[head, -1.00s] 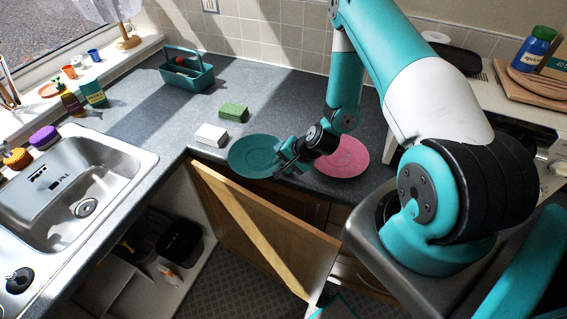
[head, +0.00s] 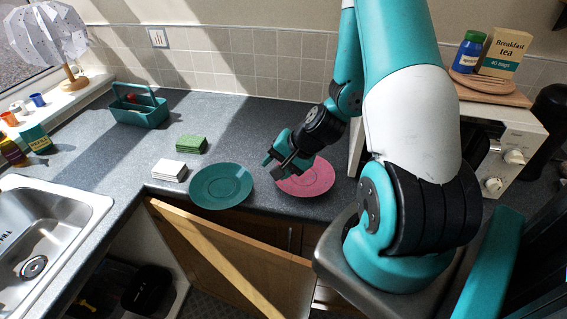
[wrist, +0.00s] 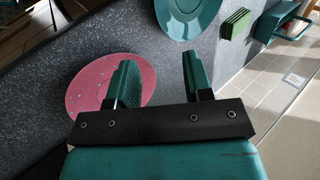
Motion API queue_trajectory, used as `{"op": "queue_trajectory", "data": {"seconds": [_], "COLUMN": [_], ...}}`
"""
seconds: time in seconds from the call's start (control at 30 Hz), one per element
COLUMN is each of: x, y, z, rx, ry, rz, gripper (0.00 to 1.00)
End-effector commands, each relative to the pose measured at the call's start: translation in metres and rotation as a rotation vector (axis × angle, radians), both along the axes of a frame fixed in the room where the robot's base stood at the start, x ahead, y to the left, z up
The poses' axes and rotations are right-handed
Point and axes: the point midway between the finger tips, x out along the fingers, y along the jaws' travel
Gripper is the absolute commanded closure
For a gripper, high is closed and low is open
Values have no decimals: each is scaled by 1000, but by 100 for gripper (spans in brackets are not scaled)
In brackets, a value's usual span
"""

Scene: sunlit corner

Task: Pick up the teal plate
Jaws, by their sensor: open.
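The teal plate (head: 221,186) lies flat on the grey counter near its front edge, and its lower part shows at the top of the wrist view (wrist: 187,22). My gripper (head: 271,163) is above the counter, to the right of the teal plate and over the left side of the pink plate (head: 311,180). In the wrist view my gripper (wrist: 157,72) is open, with nothing between its two teal fingers. The pink plate (wrist: 92,88) shows at left there, partly hidden behind a finger.
Green sponges (head: 191,144) and a white stack (head: 169,171) lie left of the teal plate. A teal caddy (head: 139,110) stands further back. An open wooden cupboard door (head: 225,250) juts out below the counter. A white microwave (head: 500,150) stands at right.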

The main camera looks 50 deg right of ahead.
Motion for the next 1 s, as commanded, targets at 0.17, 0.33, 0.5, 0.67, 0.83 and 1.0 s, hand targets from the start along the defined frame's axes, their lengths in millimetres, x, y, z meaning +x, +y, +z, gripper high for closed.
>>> {"op": "queue_trajectory", "data": {"seconds": [0.17, 0.33, 0.5, 0.67, 0.83, 1.0], "x": [-9, -14, -16, -15, -15, -1], "y": [-4, -7, -8, -8, -6, 23], "z": [19, 25, 25, 24, 24, 38], "rx": [3, 2, 2, 1, -1, -31], "ry": [3, 2, 0, -1, -2, -28], "rz": [-2, 0, 0, 1, 9, 191], "gripper": [54, 54, 54, 54, 65, 65]}}
